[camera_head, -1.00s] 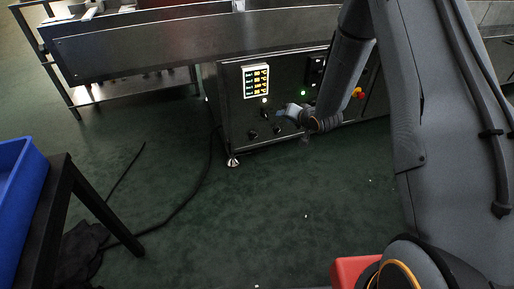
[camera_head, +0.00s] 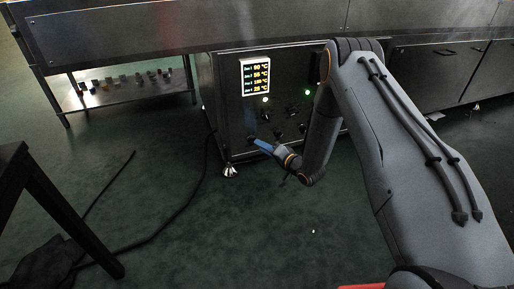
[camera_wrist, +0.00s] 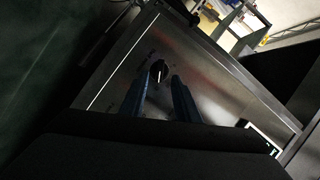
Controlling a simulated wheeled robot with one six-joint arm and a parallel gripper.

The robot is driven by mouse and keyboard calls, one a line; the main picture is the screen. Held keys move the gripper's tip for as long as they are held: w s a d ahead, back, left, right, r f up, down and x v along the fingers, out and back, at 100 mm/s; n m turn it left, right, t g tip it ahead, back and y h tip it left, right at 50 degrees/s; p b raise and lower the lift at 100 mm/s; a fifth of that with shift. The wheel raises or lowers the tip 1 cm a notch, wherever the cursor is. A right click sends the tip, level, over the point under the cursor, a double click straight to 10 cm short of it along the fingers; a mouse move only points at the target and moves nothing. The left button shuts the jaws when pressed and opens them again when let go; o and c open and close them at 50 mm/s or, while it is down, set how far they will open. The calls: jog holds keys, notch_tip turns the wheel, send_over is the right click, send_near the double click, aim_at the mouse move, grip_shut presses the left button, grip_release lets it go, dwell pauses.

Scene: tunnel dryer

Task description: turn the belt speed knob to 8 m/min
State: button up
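The control panel (camera_head: 233,112) of the dryer carries several small dark knobs. My gripper (camera_head: 256,141), with blue fingers, is at the panel's lower left knob (camera_head: 251,137). In the wrist view, this black knob (camera_wrist: 157,71) with a white pointer line lies just beyond and between the two fingertips (camera_wrist: 158,83). The fingers are apart, with a gap on each side of the knob, so my gripper looks open. I cannot tell whether the fingertips reach around the knob. The knob's label and scale are too small and dark to read.
A lit display (camera_head: 256,75) with °C readings sits above the knobs, with lit lamps (camera_head: 307,92) nearby. A shelf (camera_head: 120,88) with small blocks stands at the left. A black table (camera_head: 60,205) and cable (camera_head: 165,225) are at the lower left.

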aim_at(253, 141)
jog(key=shift+b+x, duration=0.8)
jog(key=shift+x, duration=1.25)
jog(key=shift+d, duration=0.15)
grip_shut()
